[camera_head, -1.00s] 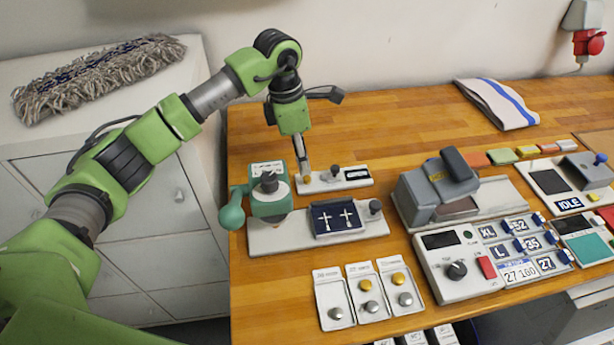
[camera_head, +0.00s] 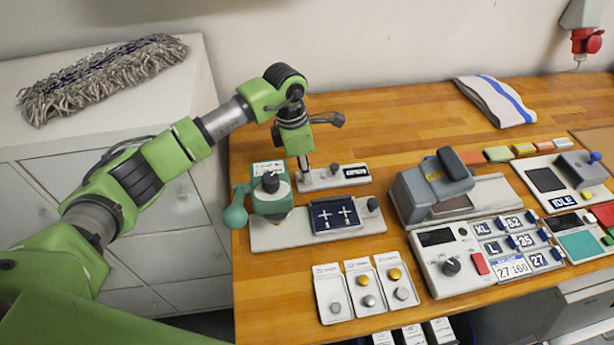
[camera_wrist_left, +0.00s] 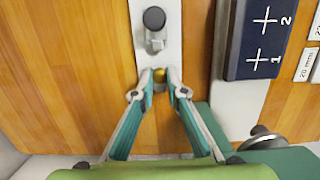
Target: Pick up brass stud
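A small brass stud (camera_wrist_left: 160,75) shows in the left wrist view at the near end of a narrow white plate (camera_wrist_left: 152,60) with a dark knob. My left gripper (camera_head: 305,175) points down at the left end of this plate in the head view, where the stud is hidden. In the left wrist view its fingers (camera_wrist_left: 161,80) converge, with their tips close on both sides of the stud, and look shut on it. Several brass and silver studs lie in three white trays, including a brass one (camera_head: 394,274) in the right tray. My right gripper is not in view.
A teal press (camera_head: 270,200) stands just in front of my gripper, beside a navy block (camera_head: 335,217) with two crosses. A grey device (camera_head: 432,190) stands to the right, with a control panel (camera_head: 450,262) in front.

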